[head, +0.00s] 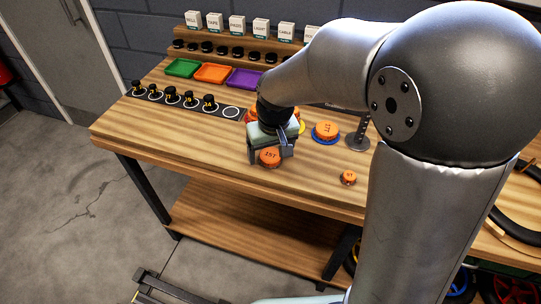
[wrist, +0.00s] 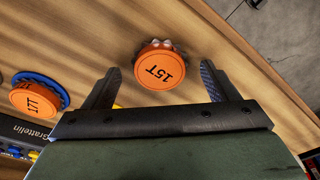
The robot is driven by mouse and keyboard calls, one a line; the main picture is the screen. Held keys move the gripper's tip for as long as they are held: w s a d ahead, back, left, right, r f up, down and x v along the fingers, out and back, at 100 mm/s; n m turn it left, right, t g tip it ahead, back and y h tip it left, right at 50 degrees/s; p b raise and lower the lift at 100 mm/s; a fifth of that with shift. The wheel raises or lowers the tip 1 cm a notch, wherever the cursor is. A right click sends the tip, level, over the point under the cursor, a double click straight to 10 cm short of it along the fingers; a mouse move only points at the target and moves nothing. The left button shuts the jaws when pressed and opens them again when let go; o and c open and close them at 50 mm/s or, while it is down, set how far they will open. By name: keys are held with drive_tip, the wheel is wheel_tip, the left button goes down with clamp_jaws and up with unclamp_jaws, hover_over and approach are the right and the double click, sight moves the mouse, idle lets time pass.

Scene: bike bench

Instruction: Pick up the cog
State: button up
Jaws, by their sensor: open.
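An orange cog marked 15T (head: 270,158) lies on the wooden bench top, below my gripper (head: 271,151). In the wrist view the 15T cog (wrist: 160,70) appears in the gap between the two fingertips and slightly beyond them, with bench visible on both sides. My gripper is open and empty, pointing down; the fingers do not visibly touch the cog. A second orange cog, marked 17T (wrist: 36,99), sits on a blue ring to the left in the wrist view; it also shows in the head view (head: 326,130).
A small orange cog (head: 348,177) lies to the right near the front edge. A dark stand (head: 359,138) rises behind it. Green (head: 183,67), orange (head: 212,72) and purple (head: 243,78) trays stand at the back. A strip (head: 190,103) holds several black pieces. The front left of the bench is clear.

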drive_tip(key=shift+f, duration=0.25)
drive_tip(key=c, duration=1.1)
drive_tip(key=shift+r, duration=0.15)
